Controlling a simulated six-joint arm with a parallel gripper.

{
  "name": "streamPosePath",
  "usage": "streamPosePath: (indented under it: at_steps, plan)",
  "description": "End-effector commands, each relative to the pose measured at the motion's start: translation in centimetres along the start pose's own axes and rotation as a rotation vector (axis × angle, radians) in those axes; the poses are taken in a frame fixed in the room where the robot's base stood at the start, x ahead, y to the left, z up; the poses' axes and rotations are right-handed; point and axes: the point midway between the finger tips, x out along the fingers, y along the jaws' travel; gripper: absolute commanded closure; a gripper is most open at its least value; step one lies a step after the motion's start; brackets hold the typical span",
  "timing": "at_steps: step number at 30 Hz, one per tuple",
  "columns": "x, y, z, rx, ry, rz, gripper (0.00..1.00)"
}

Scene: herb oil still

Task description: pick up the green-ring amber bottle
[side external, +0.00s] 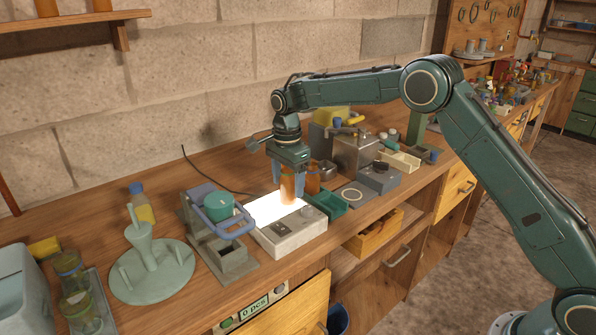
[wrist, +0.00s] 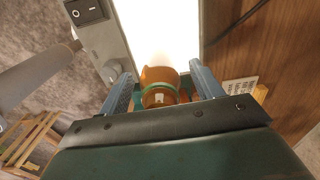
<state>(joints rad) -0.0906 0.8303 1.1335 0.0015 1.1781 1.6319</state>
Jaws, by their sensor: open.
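An amber bottle (side external: 288,188) stands upright on the glowing panel (side external: 262,209) of a light box. My gripper (side external: 287,178) is above it, pointing down, with its blue fingers on either side of the bottle's upper part. In the wrist view the amber bottle (wrist: 159,76) sits between the two open fingers of my gripper (wrist: 162,88), with gaps at both sides. A second amber object (side external: 313,180) stands just right of my gripper in the side view.
A green tray (side external: 329,204) lies right of the light box (side external: 291,232). A grey stand with a blue handle (side external: 228,231) is at its left. Metal boxes (side external: 356,153) stand behind to the right. A thin dark cable (side external: 215,186) runs along the bench.

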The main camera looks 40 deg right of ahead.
Motion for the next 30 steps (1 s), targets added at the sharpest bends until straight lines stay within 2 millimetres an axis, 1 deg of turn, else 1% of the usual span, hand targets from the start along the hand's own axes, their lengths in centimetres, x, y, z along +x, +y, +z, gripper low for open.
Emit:
streamPosePath:
  at_steps: [15, 17, 21, 23, 30]
  plan:
    - [0.13, 0.00, -0.01, 0.000, 0.000, 0.000, 0.35]
    - [0.13, 0.00, -0.01, 0.000, 0.000, 0.000, 0.46]
    - [0.12, 0.00, -0.01, 0.000, 0.000, 0.000, 0.74]
    - [0.12, 0.00, -0.01, 0.000, 0.000, 0.000, 0.86]
    - [0.08, -0.01, -0.01, 0.000, 0.000, -0.001, 0.86]
